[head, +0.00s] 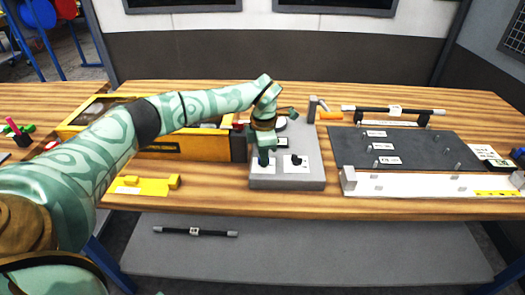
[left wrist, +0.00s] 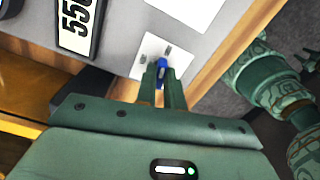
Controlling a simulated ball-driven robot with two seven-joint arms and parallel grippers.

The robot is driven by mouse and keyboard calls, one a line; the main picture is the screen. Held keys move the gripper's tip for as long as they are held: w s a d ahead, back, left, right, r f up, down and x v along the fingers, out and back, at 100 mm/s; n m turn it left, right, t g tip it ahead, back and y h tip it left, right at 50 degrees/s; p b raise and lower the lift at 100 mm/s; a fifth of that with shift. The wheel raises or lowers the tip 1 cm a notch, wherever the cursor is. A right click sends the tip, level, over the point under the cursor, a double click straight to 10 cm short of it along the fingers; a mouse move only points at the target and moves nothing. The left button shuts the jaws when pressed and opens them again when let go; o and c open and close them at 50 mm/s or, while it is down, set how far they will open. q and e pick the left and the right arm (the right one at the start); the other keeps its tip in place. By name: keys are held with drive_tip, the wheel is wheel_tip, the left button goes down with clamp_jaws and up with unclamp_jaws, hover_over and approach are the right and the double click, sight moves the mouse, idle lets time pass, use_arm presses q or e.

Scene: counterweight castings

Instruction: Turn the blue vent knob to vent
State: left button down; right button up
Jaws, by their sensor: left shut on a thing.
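The blue vent knob (left wrist: 162,66) shows in the left wrist view between my left fingertips (left wrist: 163,72), in front of a white plate (left wrist: 150,52) with small dark marks. My left gripper (head: 263,160) is shut on it, at the front left of the grey control panel (head: 305,183) in the head view. The gripper hides most of the knob there, and which mark the knob points to is not clear. A black knob (head: 295,161) on another white plate stands to its right. My right gripper does not show clearly in either view.
A yellow case (head: 180,143) stands left of the panel. A dark mat (head: 420,147) with pegs and labels lies to the right, behind a white rail (head: 420,184). A dark bar (head: 393,111) rests behind it. A yellow part (head: 147,185) lies near the front edge.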

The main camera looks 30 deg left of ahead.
use_arm(q)
drive_tip(key=n+p, duration=0.2)
drive_tip(key=shift+r+n, duration=0.3)
drive_tip(key=shift+n, duration=0.1)
drive_tip(key=n+p, duration=0.4)
drive_tip(key=shift+n, duration=0.3)
drive_tip(key=n+p, duration=0.2)
drive_tip(key=n, duration=0.2)
drive_tip(key=shift+p, duration=0.3)
drive_tip(key=shift+f+n+p, duration=0.15)
drive_tip(key=shift+n+p, duration=0.75)
drive_tip(key=shift+n, duration=1)
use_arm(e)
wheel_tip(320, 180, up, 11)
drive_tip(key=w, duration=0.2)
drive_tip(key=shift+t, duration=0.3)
use_arm(q)
drive_tip(key=shift+w, duration=0.1)
drive_tip(key=c, duration=1.5)
unclamp_jaws()
drive_tip(key=shift+f, duration=0.1)
